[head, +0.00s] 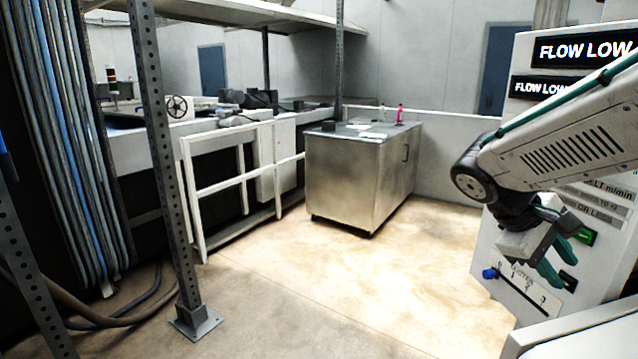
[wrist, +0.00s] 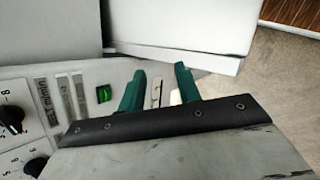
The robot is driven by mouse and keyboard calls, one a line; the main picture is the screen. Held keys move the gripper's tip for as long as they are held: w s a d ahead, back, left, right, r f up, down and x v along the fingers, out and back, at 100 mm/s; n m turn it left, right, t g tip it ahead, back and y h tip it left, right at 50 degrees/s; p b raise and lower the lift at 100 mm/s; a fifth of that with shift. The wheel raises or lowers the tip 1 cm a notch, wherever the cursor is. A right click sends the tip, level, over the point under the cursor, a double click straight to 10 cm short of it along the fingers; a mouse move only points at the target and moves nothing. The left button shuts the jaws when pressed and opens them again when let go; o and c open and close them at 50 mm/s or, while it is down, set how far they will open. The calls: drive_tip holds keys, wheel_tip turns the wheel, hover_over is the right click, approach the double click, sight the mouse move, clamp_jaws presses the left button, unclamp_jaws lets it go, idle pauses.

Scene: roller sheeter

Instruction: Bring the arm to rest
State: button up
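My arm (head: 560,150) reaches in from the right edge of the head view, with its forearm sloping down to the left and the wrist bent down. My gripper (head: 553,272) hangs in front of the white control panel (head: 515,275), its green fingers pointing down. In the wrist view the two green fingers (wrist: 160,82) stand apart with a gap between them. Nothing is held between them. Pale panel parts show behind the gap. I cannot tell the exact distance from the fingers to the panel.
The panel carries "FLOW LOW" displays (head: 585,48), a green lit button (head: 585,236), a blue knob (head: 489,274) and black dials (wrist: 12,120). A metal cabinet (head: 345,185) stands mid-room by a white railing (head: 220,185). A perforated post (head: 165,170) stands left. The central floor is clear.

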drive_tip(key=s+a+f+m+t+y, duration=0.1)
drive_tip(key=s+a+m+y, duration=0.1)
drive_tip(key=s+a+y, duration=0.2)
drive_tip(key=s+a+f+m+t+y, duration=0.1)
drive_tip(key=s+a+m+t+y, duration=0.1)
drive_tip(key=s+a+y, duration=0.2)
drive_tip(key=s+a, duration=0.3)
drive_tip(key=s, duration=0.5)
drive_tip(key=shift+a+m+y, duration=0.3)
drive_tip(key=shift+a, duration=0.05)
drive_tip(key=shift+o, duration=0.3)
drive_tip(key=shift+a, duration=0.1)
idle(0.6)
